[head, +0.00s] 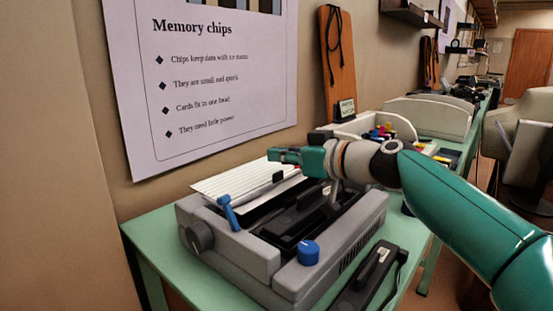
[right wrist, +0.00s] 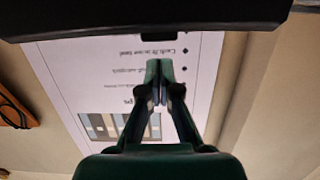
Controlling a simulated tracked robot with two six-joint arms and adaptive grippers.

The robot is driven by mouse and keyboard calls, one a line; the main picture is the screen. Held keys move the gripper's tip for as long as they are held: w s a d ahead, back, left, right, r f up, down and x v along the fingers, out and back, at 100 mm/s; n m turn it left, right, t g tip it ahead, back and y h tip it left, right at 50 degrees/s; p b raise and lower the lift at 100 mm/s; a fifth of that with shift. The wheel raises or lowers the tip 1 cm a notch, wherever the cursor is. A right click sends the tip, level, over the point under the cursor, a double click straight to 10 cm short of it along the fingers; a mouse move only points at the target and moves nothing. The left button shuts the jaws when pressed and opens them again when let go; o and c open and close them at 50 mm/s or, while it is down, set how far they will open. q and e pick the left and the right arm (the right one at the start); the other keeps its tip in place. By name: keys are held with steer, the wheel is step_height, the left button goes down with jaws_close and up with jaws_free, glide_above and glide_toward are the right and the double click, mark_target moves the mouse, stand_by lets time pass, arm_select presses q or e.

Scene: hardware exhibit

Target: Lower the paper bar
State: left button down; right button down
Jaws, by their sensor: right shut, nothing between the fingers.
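The grey dot-matrix style printer (head: 273,258) stands on the green table. A blue lever (head: 228,212) stands at the printer's left. My right gripper (head: 274,155) is shut and empty, above and behind the bar's right end, apart from it as far as I can see. Its closed fingertips show in the right wrist view (right wrist: 158,92). My left gripper is out of view.
A "Memory chips" poster (head: 215,75) hangs behind the printer. A blue knob (head: 308,252) sits at the printer's front right. A black device (head: 369,278) lies beside it. A dark edge (right wrist: 150,20) crosses the wrist view's top; I cannot tell what it belongs to.

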mark_target(280, 181)
steer(key=shift+r+p, duration=0.4)
steer(key=shift+r, duration=0.15)
steer(key=v, duration=0.2)
steer(key=f+b+v, duration=0.1)
steer(key=v, duration=0.5)
steer(key=shift+s+d+f, duration=0.2)
steer(key=shift+d+f, duration=0.1)
steer(key=shift+f, duration=0.1)
steer(key=shift+s+d+f, duration=0.1)
steer(key=shift+s+d, duration=0.25)
steer(key=shift+a, duration=0.1)
